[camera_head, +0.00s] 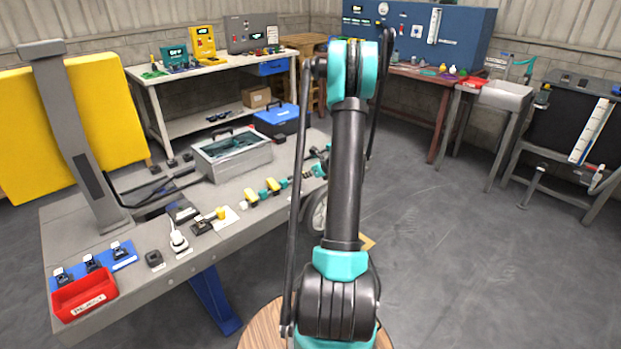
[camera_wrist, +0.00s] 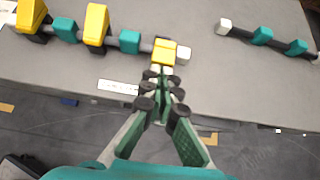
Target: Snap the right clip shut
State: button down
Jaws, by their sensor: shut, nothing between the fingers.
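In the wrist view a dark rod carries three yellow clips with teal blocks between them. The left clip (camera_wrist: 33,14) and the middle clip (camera_wrist: 97,24) stand tall with their tops up. The right clip (camera_wrist: 165,50) looks lower and more compact, close around the rod next to its white end; I cannot tell whether it is latched. My gripper (camera_wrist: 160,80) is shut and empty, its fingertips just in front of the right clip, touching or nearly so. In the head view two yellow clips (camera_head: 272,185) show on the bench's front edge; my arm hides my gripper.
A white label (camera_wrist: 118,87) lies before the rod. A second rod with teal blocks (camera_wrist: 262,36) lies to the right. On the bench, a grey toolbox (camera_head: 232,155) and red bin (camera_head: 85,293) stand left. Open floor (camera_head: 440,250) lies right of my arm.

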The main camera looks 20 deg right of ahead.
dwell(0.4)
jog(key=shift+w+r+g, duration=0.15)
jog(key=shift+r+g, duration=0.1)
jog(key=shift+g, duration=0.05)
jog(key=shift+w+a+r+g+h, duration=0.2)
jog(key=shift+w+r+g+h, duration=0.25)
jog(key=shift+g, duration=0.25)
